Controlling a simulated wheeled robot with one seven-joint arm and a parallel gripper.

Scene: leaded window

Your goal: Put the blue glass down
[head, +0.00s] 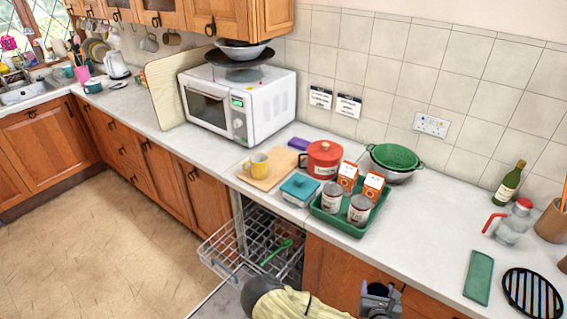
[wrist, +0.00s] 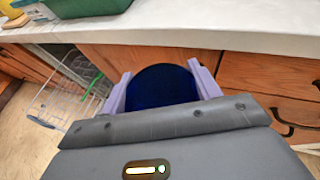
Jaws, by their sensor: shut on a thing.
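The blue glass (wrist: 163,90) is dark blue and sits between the two pale lilac fingers of my gripper (wrist: 159,69) in the wrist view. My gripper is shut on it. In the wrist view the glass is in front of the wooden cupboard fronts, with the pale worktop edge beyond it. In the head view my gripper (head: 380,298) is at the bottom, in front of the cupboards below the counter; I cannot make out the glass clearly there. The worktop (head: 425,215) has bare room right of the green tray.
A green tray (head: 340,229) with cans and cartons stands near the counter edge. A green mat (head: 479,278), a black trivet (head: 533,293) and a glass jug (head: 513,226) are at the right. The open dishwasher rack (head: 225,262) juts out below the counter.

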